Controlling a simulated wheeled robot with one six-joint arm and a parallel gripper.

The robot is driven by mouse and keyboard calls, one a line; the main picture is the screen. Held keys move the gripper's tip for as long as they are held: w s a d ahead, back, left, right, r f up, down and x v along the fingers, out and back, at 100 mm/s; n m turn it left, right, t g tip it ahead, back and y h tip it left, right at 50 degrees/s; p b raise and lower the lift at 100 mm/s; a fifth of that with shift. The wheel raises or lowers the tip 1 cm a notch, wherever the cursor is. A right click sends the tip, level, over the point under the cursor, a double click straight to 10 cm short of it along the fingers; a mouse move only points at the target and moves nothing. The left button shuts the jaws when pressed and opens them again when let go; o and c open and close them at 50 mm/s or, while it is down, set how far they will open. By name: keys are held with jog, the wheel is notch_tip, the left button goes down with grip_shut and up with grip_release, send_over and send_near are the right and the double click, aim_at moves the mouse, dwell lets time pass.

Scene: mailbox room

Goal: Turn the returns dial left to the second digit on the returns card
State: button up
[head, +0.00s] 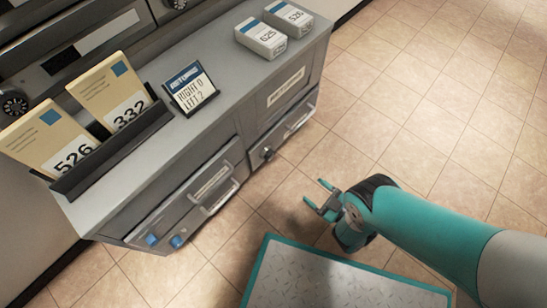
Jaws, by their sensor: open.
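A small card (190,90) with a blue header stands on the grey counter. A small dark dial (268,154) sits on the front of the right drawer, below a label plate (286,86) that I cannot read surely. Its digits and pointer are too small to tell. My gripper (315,194) is open and empty, over the tiled floor, to the right of and lower in the picture than this dial, and apart from it.
Other dials (15,104) show on the dark wall units. Envelopes marked 526 (70,150) and 332 (126,108) stand in a black rack. Two small boxes (262,40) sit on the counter. The left drawer (190,206) has a handle and blue knobs. Floor at right is clear.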

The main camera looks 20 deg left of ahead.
jog(key=a+b, duration=0.1)
jog(key=b, duration=1.6)
send_near(272, 157)
jog(key=b+x, duration=0.2)
jog(key=x, duration=0.2)
jog(key=b+x, duration=0.2)
jog(key=x, duration=0.1)
jog(key=shift+w+a+f+b, duration=0.1)
jog(key=shift+a+f+b, duration=0.1)
jog(key=shift+a+b, duration=0.2)
jog(key=shift+w+a+r+b, duration=0.25)
jog(key=shift+a+r+b, duration=0.05)
jog(key=shift+a, duration=0.3)
jog(key=shift+c, duration=0.2)
jog(key=c, duration=0.9)
